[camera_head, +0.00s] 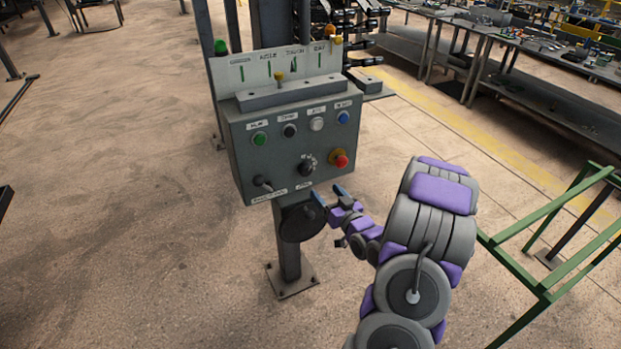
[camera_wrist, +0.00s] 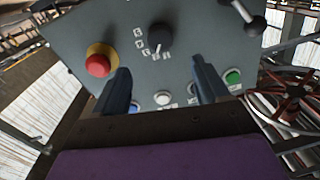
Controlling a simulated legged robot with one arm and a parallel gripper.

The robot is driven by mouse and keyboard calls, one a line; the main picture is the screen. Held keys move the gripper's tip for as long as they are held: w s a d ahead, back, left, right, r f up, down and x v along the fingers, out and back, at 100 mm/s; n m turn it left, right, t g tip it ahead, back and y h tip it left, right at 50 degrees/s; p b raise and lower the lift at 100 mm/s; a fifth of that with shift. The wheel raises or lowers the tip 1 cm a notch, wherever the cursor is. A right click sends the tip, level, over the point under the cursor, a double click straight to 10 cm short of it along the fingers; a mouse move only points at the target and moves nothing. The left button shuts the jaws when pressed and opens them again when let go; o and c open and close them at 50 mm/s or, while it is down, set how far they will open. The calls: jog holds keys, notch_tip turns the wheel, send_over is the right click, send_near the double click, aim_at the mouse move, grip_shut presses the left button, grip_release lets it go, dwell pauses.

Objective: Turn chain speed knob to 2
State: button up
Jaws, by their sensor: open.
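The knob is a round black dial on the grey control box; it shows in the head view (camera_head: 306,165) at the lower middle of the panel and in the wrist view (camera_wrist: 160,38) at the top centre. White marks curve around one side of it. A pale pointer line shows on the dial in the wrist view, but I cannot read its number. My gripper (camera_head: 330,195) is in front of the panel's lower edge in the head view. In the wrist view my gripper (camera_wrist: 163,84) has its two dark fingers spread, with nothing between them. The knob lies beyond the fingertips, apart from them.
A red stop button (camera_head: 340,160) on a yellow base sits right beside the knob. A lever switch (camera_head: 262,184) is at lower left. A row of buttons, including a green one (camera_head: 259,138), runs above. A green metal frame (camera_head: 545,290) stands at right.

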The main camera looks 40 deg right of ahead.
aim_at(308, 172)
jog(key=w, duration=0.3)
jog(key=w+d+b, duration=0.1)
jog(key=w, duration=0.6)
jog(key=shift+w+d+b, duration=0.2)
jog(key=shift+d+b, duration=0.2)
jog(key=shift+c, duration=0.2)
jog(key=c, duration=1)
jog(key=shift+n, duration=0.6)
jog(key=o, duration=1)
jog(key=shift+o, duration=0.2)
